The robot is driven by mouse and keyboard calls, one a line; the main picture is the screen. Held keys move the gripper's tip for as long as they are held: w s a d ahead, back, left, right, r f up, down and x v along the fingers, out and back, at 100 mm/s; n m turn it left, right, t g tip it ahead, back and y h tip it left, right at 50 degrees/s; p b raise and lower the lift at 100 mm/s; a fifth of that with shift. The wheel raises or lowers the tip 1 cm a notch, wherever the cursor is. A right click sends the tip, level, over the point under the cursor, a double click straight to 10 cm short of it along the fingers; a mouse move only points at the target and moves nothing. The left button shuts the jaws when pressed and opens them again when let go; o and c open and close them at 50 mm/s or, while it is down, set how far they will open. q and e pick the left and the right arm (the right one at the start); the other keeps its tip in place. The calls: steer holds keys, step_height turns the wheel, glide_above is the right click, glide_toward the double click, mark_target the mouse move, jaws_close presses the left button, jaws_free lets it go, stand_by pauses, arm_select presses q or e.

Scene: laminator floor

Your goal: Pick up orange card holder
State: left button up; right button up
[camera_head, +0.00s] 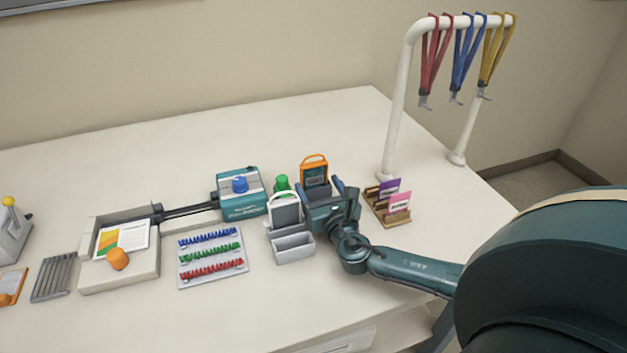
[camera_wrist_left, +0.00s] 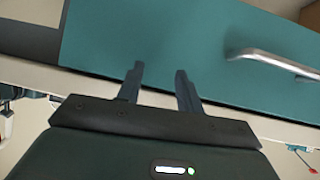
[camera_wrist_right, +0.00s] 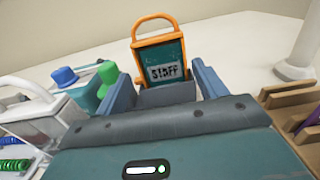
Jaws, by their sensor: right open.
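The orange card holder (camera_head: 314,172) stands upright in a grey stand near the middle of the table. It has an orange frame with a loop on top and a dark teal card. In the right wrist view the orange card holder (camera_wrist_right: 160,55) shows the word STAFF. My right gripper (camera_head: 320,188) is open, just in front of the holder. In the right wrist view its two fingers (camera_wrist_right: 166,85) lie to either side of the holder's lower part, and nothing is seen gripped. My left gripper (camera_wrist_left: 160,80) is open and empty, low in front of a teal drawer front (camera_wrist_left: 190,45).
A white card holder (camera_head: 286,211) in a grey stand and a green knob (camera_head: 282,183) are just left of the right gripper. A wooden card rack (camera_head: 396,216) and white lanyard stand (camera_head: 392,120) are to the right. The table's back is clear.

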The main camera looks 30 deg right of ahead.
mark_target(315, 177)
steer(key=x, duration=0.5)
steer(key=shift+d, duration=0.1)
steer(key=shift+c, duration=0.5)
steer(key=shift+r, duration=0.1)
steer(key=c, duration=0.6)
